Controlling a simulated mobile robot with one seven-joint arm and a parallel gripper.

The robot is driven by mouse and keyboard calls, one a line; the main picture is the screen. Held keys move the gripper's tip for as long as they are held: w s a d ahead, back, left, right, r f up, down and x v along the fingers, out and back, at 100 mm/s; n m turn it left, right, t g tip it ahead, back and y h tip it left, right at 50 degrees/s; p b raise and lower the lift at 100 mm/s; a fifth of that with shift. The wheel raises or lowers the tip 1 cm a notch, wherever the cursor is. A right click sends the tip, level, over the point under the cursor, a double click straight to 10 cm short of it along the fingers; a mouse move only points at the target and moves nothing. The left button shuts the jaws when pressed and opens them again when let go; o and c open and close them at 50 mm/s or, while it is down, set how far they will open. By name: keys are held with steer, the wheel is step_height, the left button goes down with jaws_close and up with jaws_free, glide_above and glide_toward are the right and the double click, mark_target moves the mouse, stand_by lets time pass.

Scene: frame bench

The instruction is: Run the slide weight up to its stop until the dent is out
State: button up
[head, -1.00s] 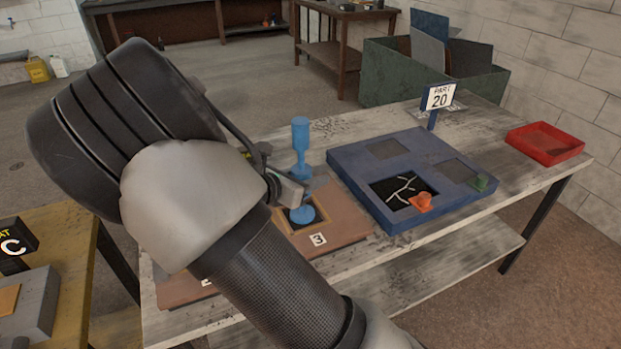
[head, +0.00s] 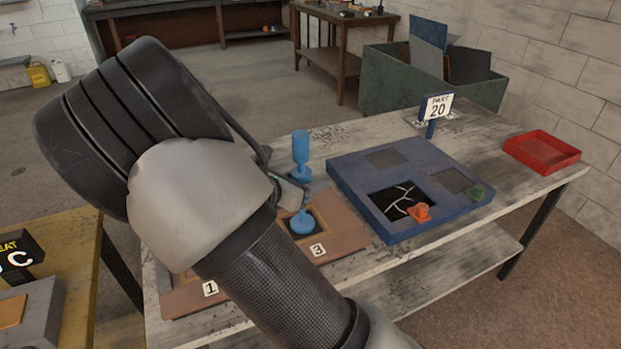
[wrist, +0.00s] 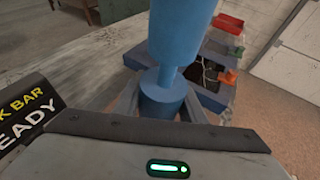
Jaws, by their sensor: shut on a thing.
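A blue slide puller stands upright on the brown panel (head: 338,215) marked 3. Its blue foot (head: 303,223) rests on a dark square framed in tan. I take the short lower cylinder as the slide weight (head: 300,175); in the wrist view the weight (wrist: 162,97) sits between my fingers. Above it are a thin neck and a larger upper cylinder (head: 300,146), large in the wrist view (wrist: 180,35). My gripper (wrist: 160,108) is shut on the weight; my arm hides much of it in the head view. The dent is not visible.
A blue frame (head: 345,185) with dark openings, an orange piece (head: 420,212) and a green piece (head: 476,192) lies to the right. Behind it stands a "PART 20" sign (head: 438,105). A red tray (head: 541,152) is at the far right. A black sign (wrist: 25,112) shows in the wrist view.

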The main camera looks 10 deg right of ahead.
steer(key=shift+f+b, duration=2.35)
steer(key=shift+f, duration=1.05)
step_height(320, 180, up, 9)
steer(key=p, duration=0.7)
steer(key=shift+f, duration=0.2)
steer(key=shift+f+b, duration=2.85)
steer(key=shift+f, duration=1.1)
steer(key=o, duration=1.5)
steer(key=shift+c, duration=0.2)
steer(key=p+v, duration=0.3)
steer(key=v, duration=1.4)
steer(key=shift+r, duration=0.15)
